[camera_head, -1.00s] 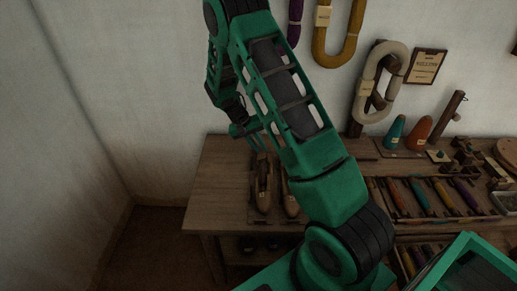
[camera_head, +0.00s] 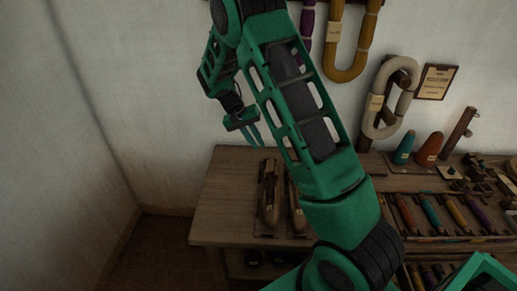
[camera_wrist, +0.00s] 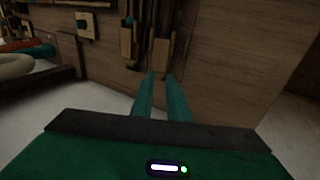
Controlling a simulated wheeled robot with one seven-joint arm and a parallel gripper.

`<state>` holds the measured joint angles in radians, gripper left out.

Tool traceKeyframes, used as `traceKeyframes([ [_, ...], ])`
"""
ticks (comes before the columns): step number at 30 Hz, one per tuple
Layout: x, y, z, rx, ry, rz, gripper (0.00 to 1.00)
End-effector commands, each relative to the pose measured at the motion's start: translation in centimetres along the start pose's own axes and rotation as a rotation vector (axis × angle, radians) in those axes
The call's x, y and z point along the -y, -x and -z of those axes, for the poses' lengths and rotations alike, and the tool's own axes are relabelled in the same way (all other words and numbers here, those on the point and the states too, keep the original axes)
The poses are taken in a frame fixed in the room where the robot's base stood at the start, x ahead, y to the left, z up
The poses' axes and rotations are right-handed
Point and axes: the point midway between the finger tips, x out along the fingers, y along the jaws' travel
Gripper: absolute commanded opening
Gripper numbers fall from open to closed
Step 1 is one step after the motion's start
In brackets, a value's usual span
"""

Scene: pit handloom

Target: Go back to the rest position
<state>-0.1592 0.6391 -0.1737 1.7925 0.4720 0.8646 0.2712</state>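My gripper (camera_head: 257,143) hangs from my green arm at the middle left of the head view, in front of the table's back edge. In the wrist view its two green fingers (camera_wrist: 161,76) stand apart with a narrow gap and nothing between them. Two brown wooden shuttles (camera_head: 270,192) lie side by side on the wooden table (camera_head: 223,200), below the gripper in the head view. The wrist view shows them tilted, beyond the fingertips (camera_wrist: 128,42). My arm hides part of the table.
Teal and orange cones (camera_head: 404,148) and a tray of coloured sticks (camera_head: 432,214) are on the table's right. Yarn hanks, one mustard (camera_head: 345,62) and one cream (camera_head: 382,98), hang on the back wall. Bare floor (camera_head: 160,245) shows left of the table.

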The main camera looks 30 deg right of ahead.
Motion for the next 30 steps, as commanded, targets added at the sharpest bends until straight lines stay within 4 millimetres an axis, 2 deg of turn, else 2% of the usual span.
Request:
traceKeyframes([
  [16, 0.0, 0.2, 0.0, 0.000, 0.000, 0.000, 0.14],
  [19, -0.7, 0.5, -0.2, 0.003, -0.003, 0.006, 0.14],
  [23, -3.3, 1.9, -1.1, 0.015, -0.009, 0.031, 0.14],
  [30, -10.5, 5.1, -5.0, 0.049, -0.012, 0.112, 0.14],
])
